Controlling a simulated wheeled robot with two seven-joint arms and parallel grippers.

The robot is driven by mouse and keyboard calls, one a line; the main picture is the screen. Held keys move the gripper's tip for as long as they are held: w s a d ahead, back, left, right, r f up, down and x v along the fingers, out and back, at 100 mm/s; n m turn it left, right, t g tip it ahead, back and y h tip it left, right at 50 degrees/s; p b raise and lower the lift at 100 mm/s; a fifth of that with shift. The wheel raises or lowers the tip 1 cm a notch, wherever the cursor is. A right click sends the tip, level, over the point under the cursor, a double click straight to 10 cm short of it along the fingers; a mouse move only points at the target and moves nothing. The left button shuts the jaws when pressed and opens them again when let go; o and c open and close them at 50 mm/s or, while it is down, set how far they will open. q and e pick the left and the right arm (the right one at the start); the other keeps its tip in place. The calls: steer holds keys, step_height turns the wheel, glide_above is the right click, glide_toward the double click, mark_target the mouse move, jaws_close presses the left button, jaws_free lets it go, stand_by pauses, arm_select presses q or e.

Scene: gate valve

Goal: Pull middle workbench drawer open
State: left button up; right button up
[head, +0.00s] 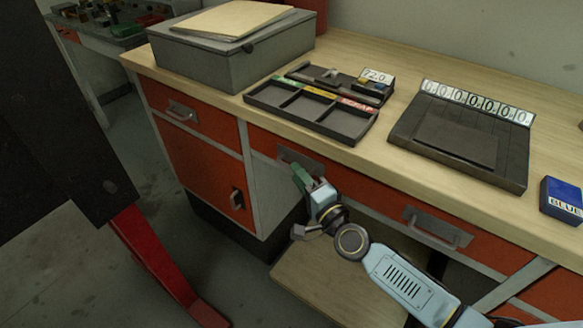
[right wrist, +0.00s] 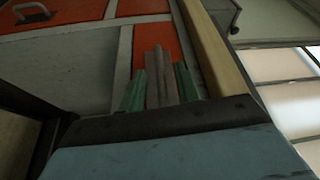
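The middle drawer is the wide orange drawer (head: 366,196) under the bench top, with two grey handles. Its front looks flush with the bench, so it stands closed. My right gripper (head: 307,178) is at its left handle (head: 289,154). In the right wrist view, the green fingers of my right gripper (right wrist: 159,90) stand on either side of the grey handle (right wrist: 158,68), which nearly fills the gap between them. The contact itself is hard to see. The right handle (head: 437,230) is free. My left gripper is not in view.
On the wooden bench top stand a grey box (head: 235,55), a parts tray (head: 310,112), a dark unit with number tiles (head: 455,140) and a blue box (head: 562,200). An orange cabinet door (head: 200,172) is left of the drawer. A low wooden shelf (head: 330,280) lies below.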

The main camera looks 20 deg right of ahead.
steer(key=shift+x, duration=1.9)
jaws_close()
